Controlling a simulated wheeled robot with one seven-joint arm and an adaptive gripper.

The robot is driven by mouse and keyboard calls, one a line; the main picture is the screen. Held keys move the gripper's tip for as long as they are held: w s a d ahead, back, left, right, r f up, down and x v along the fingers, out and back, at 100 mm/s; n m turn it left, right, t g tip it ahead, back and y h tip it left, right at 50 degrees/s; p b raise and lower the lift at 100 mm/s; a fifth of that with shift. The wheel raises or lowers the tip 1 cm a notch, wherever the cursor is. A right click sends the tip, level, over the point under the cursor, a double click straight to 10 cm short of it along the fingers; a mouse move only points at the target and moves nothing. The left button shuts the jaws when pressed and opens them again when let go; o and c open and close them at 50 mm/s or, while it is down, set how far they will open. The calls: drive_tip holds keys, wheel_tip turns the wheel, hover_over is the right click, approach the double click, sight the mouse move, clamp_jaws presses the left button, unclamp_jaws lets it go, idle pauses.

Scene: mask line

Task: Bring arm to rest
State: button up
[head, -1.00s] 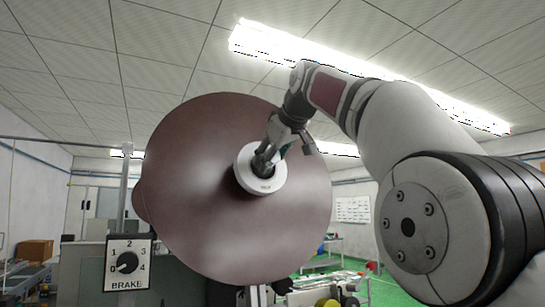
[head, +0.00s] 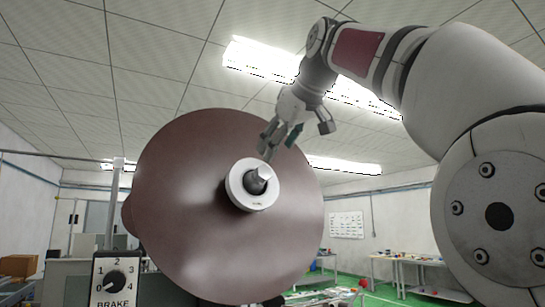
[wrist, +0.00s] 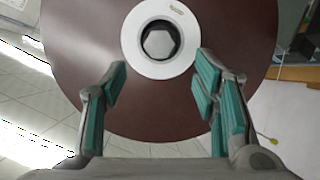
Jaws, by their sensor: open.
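My gripper (head: 280,138) is raised in front of the upper right part of a large reddish-brown disc (head: 190,240). In the wrist view my gripper (wrist: 160,88) is open, its teal finger pads wide apart with nothing between them. The disc (wrist: 80,40) lies beyond the fingers. Its white hub ring (wrist: 130,45) with a dark hexagonal centre (wrist: 160,42) shows ahead of the gap, clear of the fingers. In the head view the hub ring (head: 238,196) sits below and left of the fingertips, with a grey shaft end (head: 256,180) in it.
A brake dial (head: 115,282) marked 0 to 4 stands at the lower left. Benches (head: 420,262) and a wall sheet (head: 346,225) are at the back right. A cardboard box (head: 18,265) is at the far left. The space above the disc is open up to the ceiling.

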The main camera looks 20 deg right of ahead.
drive_tip(key=shift+s+r, duration=0.2)
drive_tip(key=shift+s, duration=0.25)
drive_tip(key=s+f+m+g+b, duration=0.2)
drive_tip(key=s+f, duration=0.4)
drive_tip(key=f, duration=1.2)
drive_tip(key=s+f+m+g+b, duration=0.2)
drive_tip(key=s+f, duration=0.5)
drive_tip(key=f, duration=1)
drive_tip(key=s+f+m+g+b, duration=0.1)
drive_tip(key=s+f+m+g, duration=0.2)
drive_tip(key=f, duration=1.5)
drive_tip(key=s, duration=0.4)
drive_tip(key=shift+s+a+f+h+b, duration=0.2)
drive_tip(key=shift+a+f+h+b, duration=0.1)
drive_tip(key=shift+a+h+b, duration=0.1)
